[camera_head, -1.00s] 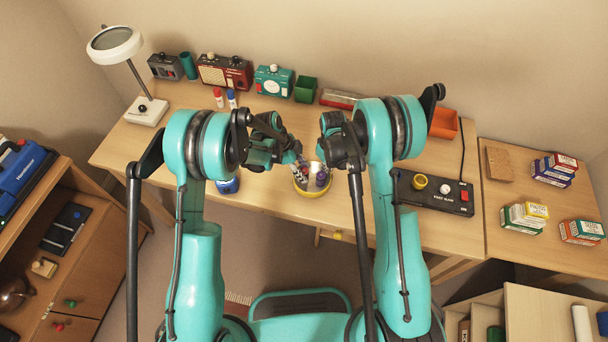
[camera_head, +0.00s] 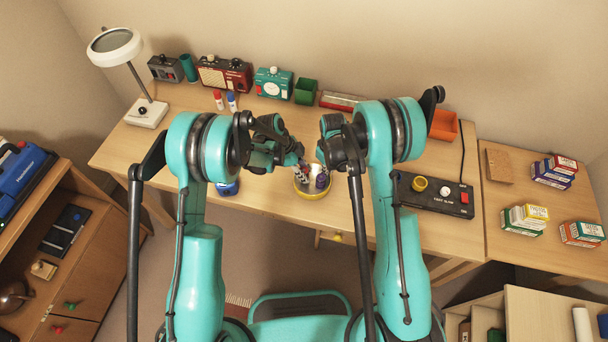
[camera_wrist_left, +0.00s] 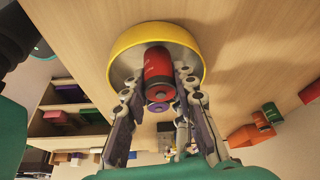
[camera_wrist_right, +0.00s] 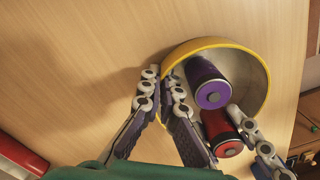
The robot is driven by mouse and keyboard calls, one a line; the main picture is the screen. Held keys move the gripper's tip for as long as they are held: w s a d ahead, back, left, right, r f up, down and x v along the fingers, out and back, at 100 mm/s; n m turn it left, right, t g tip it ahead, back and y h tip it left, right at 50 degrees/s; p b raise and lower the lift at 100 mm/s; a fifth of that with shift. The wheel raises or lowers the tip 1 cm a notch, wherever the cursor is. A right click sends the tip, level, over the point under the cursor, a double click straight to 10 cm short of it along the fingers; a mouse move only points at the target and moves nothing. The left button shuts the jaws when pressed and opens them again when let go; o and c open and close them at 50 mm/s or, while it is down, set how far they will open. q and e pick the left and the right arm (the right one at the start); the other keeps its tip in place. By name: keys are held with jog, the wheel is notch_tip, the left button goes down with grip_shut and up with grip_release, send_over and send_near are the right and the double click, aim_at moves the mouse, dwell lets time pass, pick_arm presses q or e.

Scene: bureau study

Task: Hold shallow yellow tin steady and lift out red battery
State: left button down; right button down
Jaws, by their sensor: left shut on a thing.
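The shallow yellow tin (camera_head: 313,194) stands on the desk between my two arms. It holds a purple battery (camera_wrist_right: 208,80), and the red battery (camera_wrist_right: 221,132) is beside it. In the left wrist view the red battery (camera_wrist_left: 158,68) lies between the fingers of my left gripper (camera_wrist_left: 158,86), which is shut on it. How far the battery is off the tin's floor cannot be told. In the right wrist view my right gripper (camera_wrist_right: 161,88) has its fingers close together at the tin's left rim, one on each side. Whether they grip the wall cannot be told.
A blue jar (camera_head: 228,188) stands left of the tin, with two small markers (camera_head: 225,101) farther back. Radios, a green box (camera_head: 306,91) and an orange bin (camera_head: 444,124) line the back. A black control box (camera_head: 435,194) is to the right. Bare desk lies around the tin.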

aim_at(304, 170)
pick_arm(q)
notch_tip(304, 170, up, 8)
jog(key=shift+r, duration=0.25)
pick_arm(e)
jog(key=c, duration=1.6)
grip_release()
jog(key=shift+c, duration=0.2)
notch_tip(304, 170, up, 12)
pick_arm(q)
jog(key=shift+a, duration=0.1)
pick_arm(e)
jog(key=shift+r, duration=0.1)
